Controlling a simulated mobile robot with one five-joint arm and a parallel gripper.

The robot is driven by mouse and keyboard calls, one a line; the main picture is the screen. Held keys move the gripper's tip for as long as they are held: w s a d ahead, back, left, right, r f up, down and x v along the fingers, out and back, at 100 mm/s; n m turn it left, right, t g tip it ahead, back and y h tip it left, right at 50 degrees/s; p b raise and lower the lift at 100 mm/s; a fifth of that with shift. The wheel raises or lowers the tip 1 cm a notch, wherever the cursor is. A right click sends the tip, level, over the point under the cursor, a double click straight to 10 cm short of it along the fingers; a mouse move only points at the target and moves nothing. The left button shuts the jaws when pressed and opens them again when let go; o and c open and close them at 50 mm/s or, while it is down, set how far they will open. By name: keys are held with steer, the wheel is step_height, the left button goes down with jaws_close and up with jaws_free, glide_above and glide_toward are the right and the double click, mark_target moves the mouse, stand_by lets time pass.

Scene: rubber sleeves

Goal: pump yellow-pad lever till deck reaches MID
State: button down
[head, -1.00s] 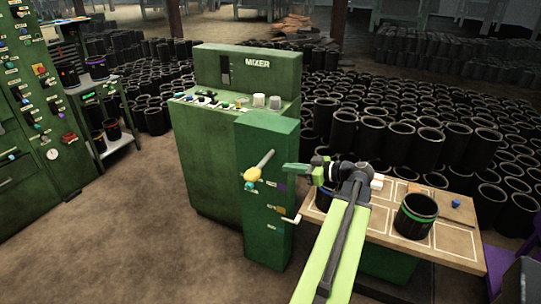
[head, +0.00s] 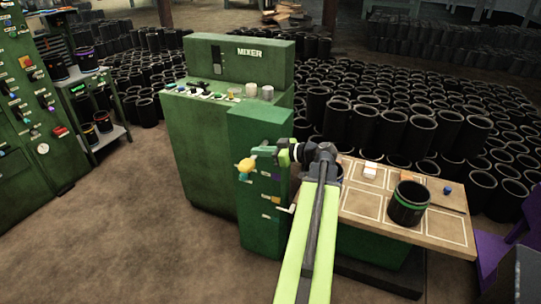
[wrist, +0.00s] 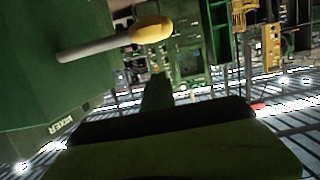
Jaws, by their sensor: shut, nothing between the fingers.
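The lever's yellow pad (head: 246,165) is on the front of a green post (head: 262,130) beside the mixer. My gripper (head: 256,152) is shut and empty, just above and right of the pad in the head view. It hides most of the lever's rod there. In the wrist view the yellow pad (wrist: 152,30) and its grey rod (wrist: 95,45) show clear of my gripper (wrist: 157,82); I cannot tell whether they touch. A wooden deck (head: 380,222) is right of the post. A purple mark (head: 276,177) and a yellow mark (head: 275,199) are on the post; their text is unreadable.
A black sleeve with a green band (head: 407,205) stands on the deck, with a small blue item (head: 447,190) behind it. The mixer (head: 205,150) stands behind the post. Many black sleeves fill the back. The floor (head: 130,240) at left is clear.

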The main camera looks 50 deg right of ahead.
mark_target(253, 160)
steer(key=f+b, duration=0.1)
steer(key=w+f+b, duration=0.2)
steer(key=shift+w+a+f, duration=0.2)
steer(key=shift+a+f, duration=0.05)
steer(key=shift+f, duration=0.15)
steer(key=shift+f+b, duration=0.45)
steer(key=shift+b, duration=0.2)
